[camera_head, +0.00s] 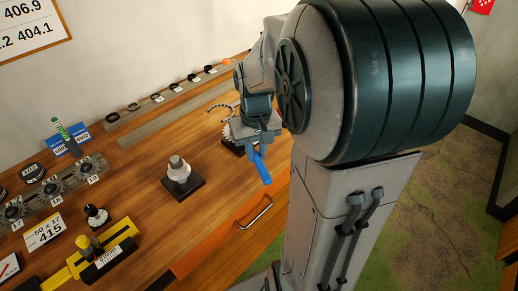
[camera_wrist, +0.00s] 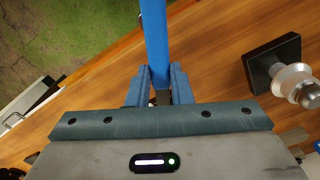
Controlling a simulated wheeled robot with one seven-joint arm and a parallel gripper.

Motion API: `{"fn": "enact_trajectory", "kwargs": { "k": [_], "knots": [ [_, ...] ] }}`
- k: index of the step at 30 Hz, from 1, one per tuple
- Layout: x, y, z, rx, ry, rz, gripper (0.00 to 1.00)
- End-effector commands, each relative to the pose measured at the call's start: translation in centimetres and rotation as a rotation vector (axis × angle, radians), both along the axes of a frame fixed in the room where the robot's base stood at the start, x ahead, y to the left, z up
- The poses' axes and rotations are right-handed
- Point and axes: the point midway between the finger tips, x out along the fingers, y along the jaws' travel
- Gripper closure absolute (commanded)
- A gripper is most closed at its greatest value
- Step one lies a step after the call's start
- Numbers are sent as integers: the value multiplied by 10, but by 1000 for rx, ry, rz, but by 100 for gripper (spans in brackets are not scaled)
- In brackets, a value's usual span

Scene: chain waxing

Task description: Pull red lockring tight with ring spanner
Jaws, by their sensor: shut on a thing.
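My gripper (camera_head: 252,143) is shut on a long blue handle (camera_head: 261,168), over the front part of the wooden bench. In the wrist view the blue handle (camera_wrist: 157,35) stands between my two fingers (camera_wrist: 160,85) and runs out of the top edge. No red lockring can be made out in either view. A black block with toothed metal parts (camera_head: 232,141) is partly hidden behind my gripper.
A grey stepped post on a black base (camera_head: 180,174) stands left of my gripper; the post also shows in the wrist view (camera_wrist: 292,80). Bare wood lies between.

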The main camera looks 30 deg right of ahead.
Motion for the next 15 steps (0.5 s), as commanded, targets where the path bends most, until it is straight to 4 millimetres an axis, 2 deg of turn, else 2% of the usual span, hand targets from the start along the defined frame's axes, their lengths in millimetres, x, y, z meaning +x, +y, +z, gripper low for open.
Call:
{"fn": "enact_trajectory", "kwargs": {
  "k": [7,15],
  "knots": [
    [2,14,0,1,-1,-93,100],
    [3,17,0,2,-1,-116,100]
  ]
}}
